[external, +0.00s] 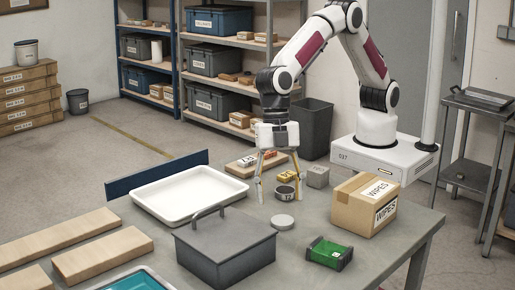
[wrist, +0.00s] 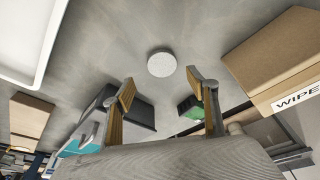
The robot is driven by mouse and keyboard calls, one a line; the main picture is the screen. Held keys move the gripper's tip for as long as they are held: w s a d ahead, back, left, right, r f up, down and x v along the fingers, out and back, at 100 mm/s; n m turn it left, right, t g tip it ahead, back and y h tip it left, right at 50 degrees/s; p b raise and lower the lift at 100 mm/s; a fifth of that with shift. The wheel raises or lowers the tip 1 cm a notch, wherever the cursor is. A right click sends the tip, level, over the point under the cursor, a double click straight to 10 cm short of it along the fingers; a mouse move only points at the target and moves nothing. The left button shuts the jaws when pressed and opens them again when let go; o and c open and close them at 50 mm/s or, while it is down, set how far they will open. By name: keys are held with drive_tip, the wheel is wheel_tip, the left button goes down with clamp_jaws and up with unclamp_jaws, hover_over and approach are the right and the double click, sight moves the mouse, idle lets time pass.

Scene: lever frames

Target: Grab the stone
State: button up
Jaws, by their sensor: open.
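A pale grey, flat round piece, apparently the stone (external: 282,222), lies on the grey table (external: 330,262) in front of my gripper. It also shows in the wrist view as the stone (wrist: 161,64), whole and uncovered, just beyond the gap between the fingers. My gripper (external: 278,192) points down over the table, its two tan fingers spread wide. In the wrist view, my gripper (wrist: 161,82) is open with nothing between the fingers.
A grey lidded box (external: 225,250) with a handle and a green tray (external: 329,253) stand nearer the camera. A white tray (external: 190,196) lies left and a WIPES carton (external: 365,205) right.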

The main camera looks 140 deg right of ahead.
sight(282, 219)
drive_tip(key=shift+f, duration=0.2)
drive_tip(key=shift+s+x, duration=0.15)
drive_tip(key=shift+x, duration=0.8)
drive_tip(key=shift+s+x, duration=0.15)
drive_tip(key=shift+x, duration=0.75)
drive_tip(key=shift+a+f, duration=0.15)
drive_tip(key=shift+f, duration=0.55)
drive_tip(key=c, duration=1.2)
